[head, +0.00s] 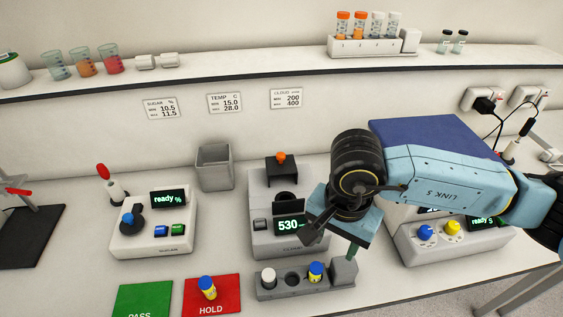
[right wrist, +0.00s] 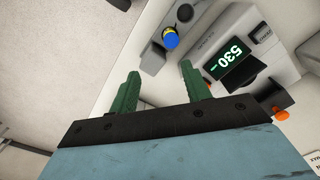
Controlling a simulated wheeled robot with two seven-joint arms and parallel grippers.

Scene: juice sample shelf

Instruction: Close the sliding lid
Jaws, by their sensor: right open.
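The sliding lid (head: 271,174) is a black plate with an orange knob (head: 282,157). In the head view it sits at the back of the grey cloud meter (head: 259,222), behind a dark round well (head: 286,196) that shows uncovered. My right gripper (head: 333,244) is over the meter's front right corner, apart from the lid. In the right wrist view its two green fingers (right wrist: 160,72) stand apart with nothing between them. My left gripper is not in view.
A grey rack (head: 265,293) with a white-capped and a blue-capped vial (head: 316,272) stands in front of the meter. A grey bin (head: 214,167) is behind left. The ready % device (head: 153,221) is left. A capped vial (head: 207,287) stands on the red HOLD mat (head: 228,283).

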